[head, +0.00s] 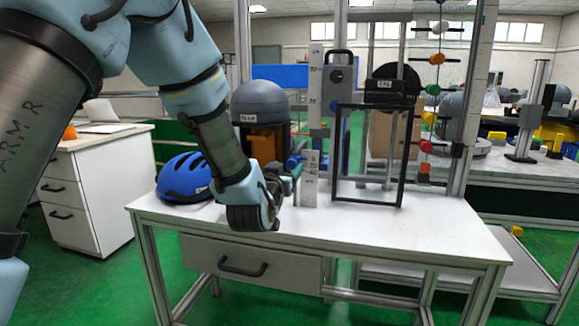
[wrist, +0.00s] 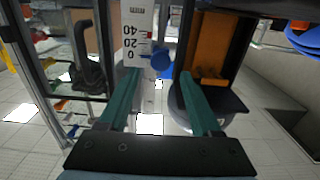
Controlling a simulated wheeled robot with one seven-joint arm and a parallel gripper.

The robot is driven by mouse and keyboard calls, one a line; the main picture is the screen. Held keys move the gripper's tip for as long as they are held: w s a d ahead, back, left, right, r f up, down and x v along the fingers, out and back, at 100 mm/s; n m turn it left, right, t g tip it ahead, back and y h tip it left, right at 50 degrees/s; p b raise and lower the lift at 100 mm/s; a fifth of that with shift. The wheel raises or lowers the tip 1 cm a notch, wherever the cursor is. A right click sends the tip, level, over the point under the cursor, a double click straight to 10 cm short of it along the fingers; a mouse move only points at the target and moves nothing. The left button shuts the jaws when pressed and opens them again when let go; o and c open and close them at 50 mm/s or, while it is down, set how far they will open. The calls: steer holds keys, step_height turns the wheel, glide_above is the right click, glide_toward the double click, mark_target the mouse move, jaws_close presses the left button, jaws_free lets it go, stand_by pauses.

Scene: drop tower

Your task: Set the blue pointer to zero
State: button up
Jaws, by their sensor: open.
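The blue pointer (wrist: 162,60) shows in the wrist view as a round blue knob beside the lower end of a white scale (wrist: 134,35) marked 0, 20 and 40. It sits near the 0 and 20 marks; its exact reading I cannot tell. In the head view the pointer (head: 293,163) is small, left of the scale (head: 310,185), and partly hidden. My gripper (wrist: 159,75) is open, its two teal fingers on either side of the knob in the wrist picture. Whether they touch it I cannot tell. In the head view my wrist hides most of the fingers.
A grey dome on an orange block (head: 262,108) stands just left of the scale. A blue helmet (head: 185,178) lies at the table's left. A black frame (head: 368,204) stands to the right. The front of the white table (head: 400,240) is clear.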

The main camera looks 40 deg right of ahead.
steer(key=v, duration=0.7)
stand_by(0.3)
steer(key=w+a+f+n+g+y, duration=0.1)
steer(key=w+a+f+n+y, duration=0.15)
steer(key=w+a, duration=0.4)
steer(key=w+a+f+n+y, duration=0.1)
steer(key=w+a+f+y, duration=0.25)
steer(key=a, duration=0.55)
steer(key=w+a+f+n+g+y, duration=0.1)
steer(key=w+a+f+y, duration=0.2)
steer(key=a, duration=0.4)
steer(key=s+a+f+n+g+y, duration=0.1)
steer(key=s+a+n+g+y, duration=0.25)
steer(key=a, duration=0.95)
steer(key=s+a+f+n+g+y, duration=0.25)
steer(key=s+a, duration=0.25)
steer(key=a, duration=0.9)
step_height(320, 180, up, 21)
steer(key=p, duration=1.9)
steer(key=shift+d+p, duration=0.4)
steer(key=shift+d, duration=0.1)
